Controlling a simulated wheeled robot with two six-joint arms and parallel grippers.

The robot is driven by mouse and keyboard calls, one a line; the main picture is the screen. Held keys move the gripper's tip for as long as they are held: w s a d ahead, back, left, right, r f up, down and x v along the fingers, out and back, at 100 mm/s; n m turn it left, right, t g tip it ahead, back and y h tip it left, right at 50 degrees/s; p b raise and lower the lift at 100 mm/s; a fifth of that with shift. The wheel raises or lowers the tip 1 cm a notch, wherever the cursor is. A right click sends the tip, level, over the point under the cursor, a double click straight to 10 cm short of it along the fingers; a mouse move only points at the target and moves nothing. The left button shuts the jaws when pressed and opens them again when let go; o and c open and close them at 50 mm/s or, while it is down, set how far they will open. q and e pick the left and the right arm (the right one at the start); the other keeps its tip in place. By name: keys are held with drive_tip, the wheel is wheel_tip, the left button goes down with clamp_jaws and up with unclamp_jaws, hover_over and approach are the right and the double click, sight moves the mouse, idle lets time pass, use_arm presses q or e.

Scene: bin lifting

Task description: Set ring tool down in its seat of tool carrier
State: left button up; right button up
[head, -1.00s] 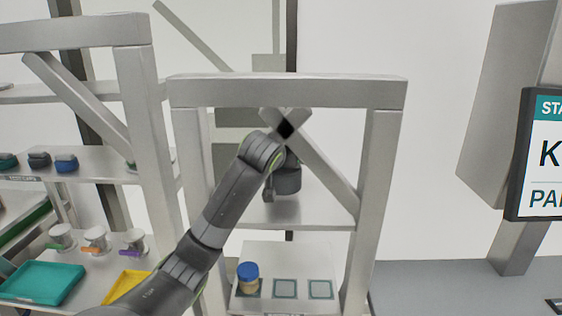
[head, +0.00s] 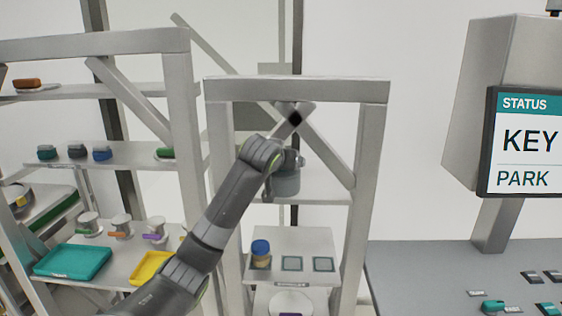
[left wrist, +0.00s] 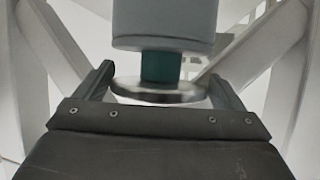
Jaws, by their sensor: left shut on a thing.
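My left gripper (left wrist: 160,80) has its two fingers on either side of a held thing in the left wrist view. That thing, which I take for the ring tool (left wrist: 155,90), shows a shiny metal disc, a teal neck above it and a wide grey cylinder on top. In the head view my left arm reaches in from the left to the middle bay of the rack, where the gripper's fingers are hidden by the wrist. I cannot make out the tool carrier or its seat with certainty. My right gripper is in neither view.
A rack frame (head: 296,91) with posts and diagonal braces surrounds my arm's end. Its lower shelf has square pads (head: 323,264) and a blue-capped jar (head: 260,254). A left rack holds teal (head: 72,262) and yellow trays. A status screen (head: 525,145) stands at right.

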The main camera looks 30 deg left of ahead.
use_arm(q)
drive_tip(key=shift+w+a, duration=0.1)
drive_tip(key=shift+w, duration=0.1)
drive_tip(key=shift+s+r, duration=0.1)
drive_tip(key=shift+r, duration=1.55)
